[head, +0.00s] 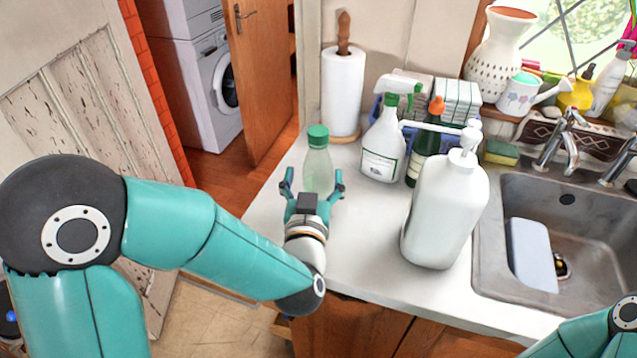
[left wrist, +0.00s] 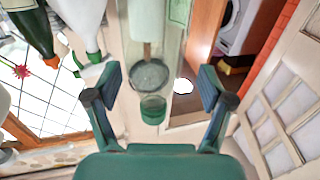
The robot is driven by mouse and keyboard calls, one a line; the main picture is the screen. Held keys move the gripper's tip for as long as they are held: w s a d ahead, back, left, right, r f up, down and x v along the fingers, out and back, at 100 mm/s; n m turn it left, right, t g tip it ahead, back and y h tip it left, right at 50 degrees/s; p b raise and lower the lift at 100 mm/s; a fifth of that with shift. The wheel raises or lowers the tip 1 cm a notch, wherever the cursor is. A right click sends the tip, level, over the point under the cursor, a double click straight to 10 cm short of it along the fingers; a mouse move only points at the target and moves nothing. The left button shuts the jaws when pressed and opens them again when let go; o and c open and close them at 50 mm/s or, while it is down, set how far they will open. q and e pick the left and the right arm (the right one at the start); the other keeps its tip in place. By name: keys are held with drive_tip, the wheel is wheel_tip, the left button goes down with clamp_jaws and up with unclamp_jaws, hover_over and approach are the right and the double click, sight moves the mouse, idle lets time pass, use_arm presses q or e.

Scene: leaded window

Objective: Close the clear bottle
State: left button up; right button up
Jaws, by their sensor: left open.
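The clear bottle (head: 319,168) stands upright on the white countertop, with a green cap (head: 318,132) on its top. I cannot tell how tightly the cap sits. My left gripper (head: 311,182) is open, its two fingers on either side of the bottle's lower body, apparently not pressing on it. Part of the bottle's base is hidden behind the gripper. In the left wrist view the picture is upside down, and the green cap (left wrist: 153,108) shows between the spread fingers. My right gripper is out of view; only part of my right arm shows at the bottom right.
A paper towel roll (head: 343,90) stands behind the bottle. A white spray bottle (head: 382,150), a dark green bottle (head: 424,146) and a large white pump bottle (head: 444,212) stand to the right. The sink (head: 520,205) lies farther right. The counter's left edge is close to the bottle.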

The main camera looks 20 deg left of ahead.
use_arm(q)
drive_tip(key=x, duration=0.1)
drive_tip(key=p+x, duration=0.2)
drive_tip(key=x, duration=0.1)
drive_tip(key=shift+w+d+f, duration=0.2)
drive_tip(key=shift+d, duration=0.1)
drive_tip(key=shift+w+a, duration=0.1)
drive_tip(key=shift+w, duration=0.35)
drive_tip(key=shift+c, duration=0.3)
drive_tip(key=c, duration=1.2)
drive_tip(key=shift+o, duration=0.2)
drive_tip(key=shift+r, duration=0.1)
